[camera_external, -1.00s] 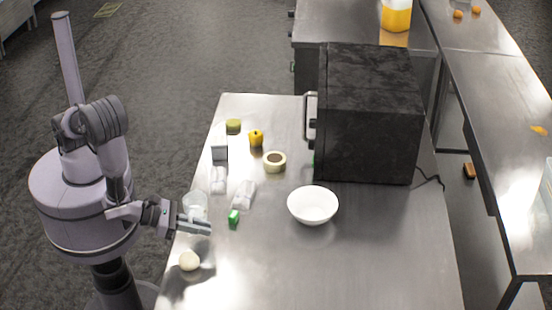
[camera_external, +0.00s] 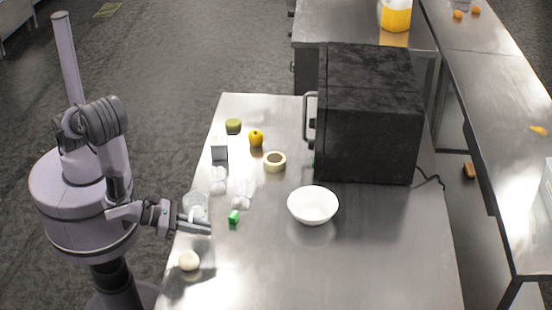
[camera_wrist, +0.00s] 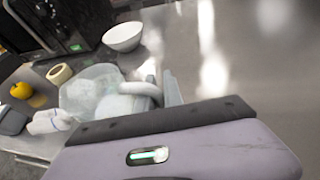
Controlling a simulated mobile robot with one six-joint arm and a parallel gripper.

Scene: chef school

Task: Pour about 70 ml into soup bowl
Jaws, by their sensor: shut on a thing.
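The white soup bowl (camera_external: 313,206) stands upright on the steel table, right of my gripper and in front of the black oven. It also shows at the top of the wrist view (camera_wrist: 123,36). My gripper (camera_external: 196,223) is over the table's left edge, shut on a clear jug (camera_external: 195,203). In the wrist view the jug (camera_wrist: 84,88) is seen from above, with its handle (camera_wrist: 140,89) at the fingers and pale, whitish contents. I cannot tell how much is in it. The bowl is well apart from the jug.
A black oven (camera_external: 368,120) stands behind the bowl. A whitish ball (camera_external: 189,260) lies in front. The table's front right is clear.

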